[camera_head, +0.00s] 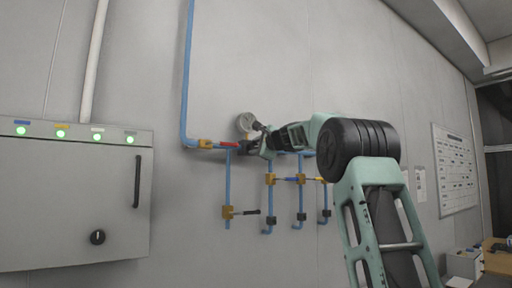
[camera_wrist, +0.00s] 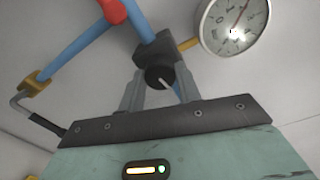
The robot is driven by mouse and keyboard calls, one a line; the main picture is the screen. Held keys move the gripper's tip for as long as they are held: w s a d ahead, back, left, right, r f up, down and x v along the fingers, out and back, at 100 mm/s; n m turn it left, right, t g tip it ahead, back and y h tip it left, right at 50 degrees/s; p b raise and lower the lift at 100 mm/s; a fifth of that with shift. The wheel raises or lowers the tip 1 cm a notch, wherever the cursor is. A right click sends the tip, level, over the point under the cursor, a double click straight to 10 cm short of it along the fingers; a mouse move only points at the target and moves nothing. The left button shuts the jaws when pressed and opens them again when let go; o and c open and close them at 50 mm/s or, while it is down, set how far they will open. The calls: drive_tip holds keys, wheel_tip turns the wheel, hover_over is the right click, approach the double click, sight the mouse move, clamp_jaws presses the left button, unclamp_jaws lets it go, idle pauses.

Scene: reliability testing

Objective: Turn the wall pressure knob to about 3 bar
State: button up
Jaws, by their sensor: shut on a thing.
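The black pressure knob (camera_wrist: 153,76) with a white pointer line sits on the blue pipework in the wrist view. My gripper (camera_wrist: 158,82) has its two grey fingers on either side of the knob and is shut on it. The white round gauge (camera_wrist: 236,22) is at the upper right, cut off by the top edge. Its red needle points up and to the right; the scale is too small to read. In the head view the gauge (camera_head: 246,122) is just above my gripper (camera_head: 253,147), which hides the knob there.
Blue pipes (camera_head: 187,75) with yellow fittings run along the wall. A grey cabinet (camera_head: 60,220) is at the left. A whiteboard (camera_head: 455,168) hangs at the right.

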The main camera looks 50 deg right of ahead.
drive_tip(key=shift+f, duration=0.1)
drive_tip(key=o, duration=1)
drive_tip(key=b+v, duration=0.8)
drive_tip(key=v, duration=0.9)
drive_tip(key=shift+s, duration=0.25)
drive_tip(key=shift+d, duration=0.1)
